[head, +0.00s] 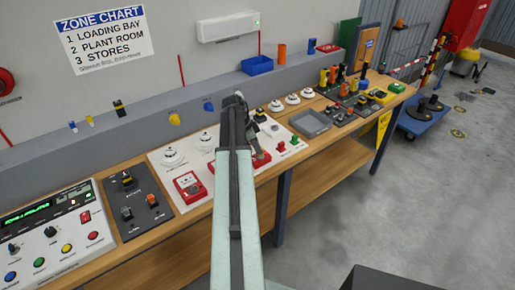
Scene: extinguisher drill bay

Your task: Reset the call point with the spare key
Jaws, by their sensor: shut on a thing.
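A red call point (190,186) with a white face sits on the white panel (166,172), left of my arm. A second red call point (262,159) lies on the same panel just right of my arm, partly hidden by it. My gripper (256,152) points down at this second call point, close above or touching it; I cannot tell which. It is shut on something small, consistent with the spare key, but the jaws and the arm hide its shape.
White round detectors (292,99) and a grey tray (310,123) are on the wooden bench (285,172) to the right. A control panel (50,235) and a dark switch board (138,203) are at left. Extinguisher parts crowd the far right end. The floor in front is clear.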

